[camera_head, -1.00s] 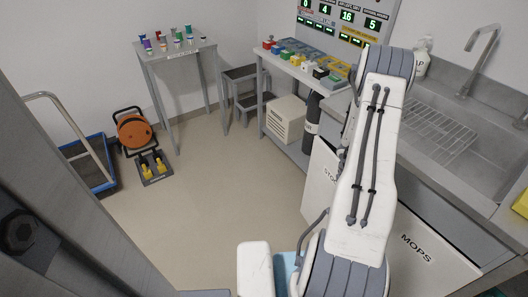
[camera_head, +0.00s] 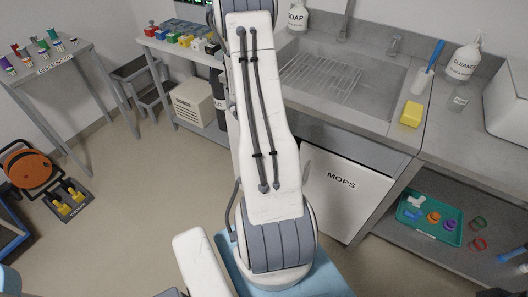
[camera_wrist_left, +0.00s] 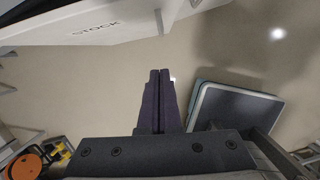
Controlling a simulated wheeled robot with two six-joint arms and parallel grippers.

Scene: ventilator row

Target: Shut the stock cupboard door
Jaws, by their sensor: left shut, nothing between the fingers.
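The stock cupboard door (camera_wrist_left: 95,32), a white panel lettered STOCK, crosses the upper left of the left wrist view. How far it stands open is not clear. My left gripper (camera_wrist_left: 160,74) is shut and empty, its dark fingers pressed together over the floor. It is apart from the door in the picture, below and right of the lettering. In the head view the stock door is hidden behind my arm, and the left gripper does not show. My right gripper is in neither view.
The MOPS door (camera_head: 340,190) is flush under the sink counter. An open shelf with a green tray (camera_head: 430,218) is right of it. A cable reel (camera_head: 28,165) and a small table (camera_head: 50,72) stand at the left. The floor (camera_head: 130,150) between is clear.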

